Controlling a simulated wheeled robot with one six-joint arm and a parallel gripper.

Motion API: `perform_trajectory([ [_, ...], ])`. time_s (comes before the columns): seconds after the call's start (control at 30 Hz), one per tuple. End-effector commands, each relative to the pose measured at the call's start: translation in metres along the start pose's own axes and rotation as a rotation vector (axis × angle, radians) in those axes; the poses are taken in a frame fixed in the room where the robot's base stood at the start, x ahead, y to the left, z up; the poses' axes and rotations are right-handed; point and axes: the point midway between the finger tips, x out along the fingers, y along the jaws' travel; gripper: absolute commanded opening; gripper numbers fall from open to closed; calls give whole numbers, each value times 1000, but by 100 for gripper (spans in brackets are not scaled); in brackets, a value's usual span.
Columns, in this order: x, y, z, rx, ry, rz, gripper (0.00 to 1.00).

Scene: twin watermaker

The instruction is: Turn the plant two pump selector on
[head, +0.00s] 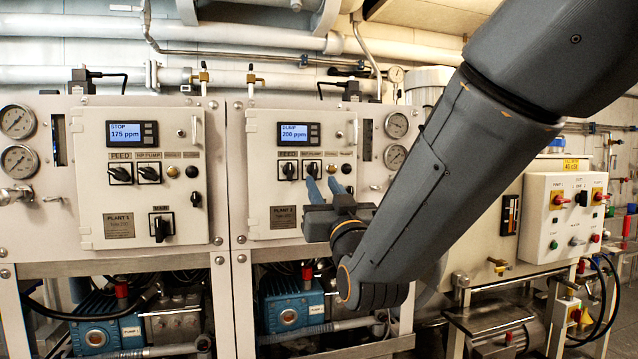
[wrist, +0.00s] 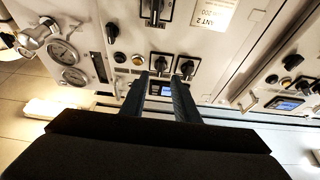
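The plant two panel (head: 272,205) is the white right-hand panel in the head view. Its HP PUMP selector (head: 312,168) is a black knob right of the black FEED selector (head: 289,170), under a lit display (head: 294,134) reading DUMP, 200 ppm. In the wrist view the panel is upside down, with the pump selector (wrist: 160,65) left of the feed selector (wrist: 186,67). My gripper (head: 324,184) is open, two blue-grey fingers apart. In the wrist view its fingertips (wrist: 159,80) lie to either side of the pump selector; contact and the exact handle angle cannot be told.
The plant one panel (head: 125,205) with similar knobs stands to the left. Gauges (head: 396,125) and a valve stand beside plant two. My arm covers the panel's lower right. Pumps (head: 290,305) sit below; a white control box (head: 565,215) is at the right.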

Motion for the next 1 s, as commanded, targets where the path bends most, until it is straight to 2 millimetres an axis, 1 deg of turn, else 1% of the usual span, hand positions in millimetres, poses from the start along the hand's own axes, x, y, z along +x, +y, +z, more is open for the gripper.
perform_trajectory([
  [0.03, -8, 0, 0, 0, 1, 0, 28],
  [0.1, -16, 0, 1, 0, 0, 0, 28],
  [0.23, -24, 0, 0, 0, 0, 0, 28],
  [0.57, -26, 0, 0, 0, -1, 0, 28],
  [0.67, -27, 4, 8, -3, -38, 5, 28],
  [0.77, -31, 15, 34, -9, -151, 18, 28],
  [0.87, -46, 33, 75, -14, -339, 41, 28],
  [0.9, -56, 41, 94, -14, -425, 53, 28],
  [0.97, -75, 52, 120, -13, -556, 71, 28],
  [1.0, -89, 60, 136, -10, -644, 84, 28],
])
